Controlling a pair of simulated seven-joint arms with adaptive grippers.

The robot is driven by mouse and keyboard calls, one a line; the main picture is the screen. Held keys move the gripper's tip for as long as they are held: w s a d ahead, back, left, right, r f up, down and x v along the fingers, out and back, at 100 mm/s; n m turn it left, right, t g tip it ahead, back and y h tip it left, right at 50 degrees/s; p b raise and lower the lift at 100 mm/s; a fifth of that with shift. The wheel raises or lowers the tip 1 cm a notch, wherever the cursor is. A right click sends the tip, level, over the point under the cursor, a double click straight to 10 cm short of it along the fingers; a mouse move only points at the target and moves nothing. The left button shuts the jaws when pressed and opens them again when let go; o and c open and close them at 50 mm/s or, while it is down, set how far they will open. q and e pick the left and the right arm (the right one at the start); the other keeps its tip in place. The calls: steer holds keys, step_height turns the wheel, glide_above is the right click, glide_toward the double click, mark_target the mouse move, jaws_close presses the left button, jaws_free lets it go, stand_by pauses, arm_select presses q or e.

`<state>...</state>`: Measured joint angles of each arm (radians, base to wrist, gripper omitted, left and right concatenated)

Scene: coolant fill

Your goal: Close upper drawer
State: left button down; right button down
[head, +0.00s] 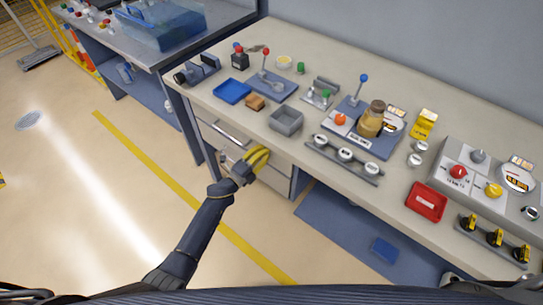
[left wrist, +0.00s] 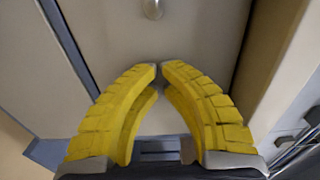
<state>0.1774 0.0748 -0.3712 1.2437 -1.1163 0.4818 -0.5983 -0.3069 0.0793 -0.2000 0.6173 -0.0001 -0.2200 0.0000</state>
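The upper drawer (head: 225,130) is in the cabinet under the workbench's left part, a pale front with a metal bar handle. Whether it stands slightly out or flush is hard to tell. My left gripper (head: 262,155), with yellow padded fingers, is in front of the drawer cabinet, to the right of the upper handle and below the table edge. In the left wrist view its fingertips (left wrist: 160,68) nearly meet, with nothing seen between them. They face a pale panel (left wrist: 118,32) with a metal knob or handle end; contact cannot be told. My right gripper is not seen.
The workbench (head: 300,85) above holds a grey bin (head: 286,120), a blue tray (head: 232,91), a red tray (head: 426,201) and several control panels. A lower drawer sits partly behind my left arm. Open floor lies to the left, with a yellow line (head: 170,175).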

arm_select(q)
steer(key=v, duration=1.4)
steer(key=s+a+f+n+g+y, duration=0.1)
steer(key=s+a+f+n+y, duration=0.3)
steer(key=f, duration=0.6)
steer(key=s+a+f+n+g+y, duration=0.2)
steer(key=a+f+n, duration=0.4)
steer(key=f, duration=0.4)
steer(key=s+a+f+n+g+y, duration=0.1)
steer(key=s+a+f+n+y, duration=0.3)
steer(key=f, duration=0.5)
steer(key=s+a+f+n+g+y, duration=0.1)
steer(key=s+a+f+n+g, duration=0.15)
steer(key=s+f, duration=0.45)
steer(key=s+a+f+n+g+y, duration=0.1)
steer(key=s+a+f+n+g, duration=0.3)
steer(key=s, duration=0.6)
steer(key=s+d+f+n+g, duration=0.1)
steer(key=s+d+f, duration=0.1)
steer(key=s, duration=0.9)
steer(key=s+d+f+n+g, duration=0.1)
steer(key=s+f, duration=0.4)
steer(key=s, duration=0.5)
steer(key=shift+s+d, duration=0.4)
steer(key=shift+d, duration=0.45)
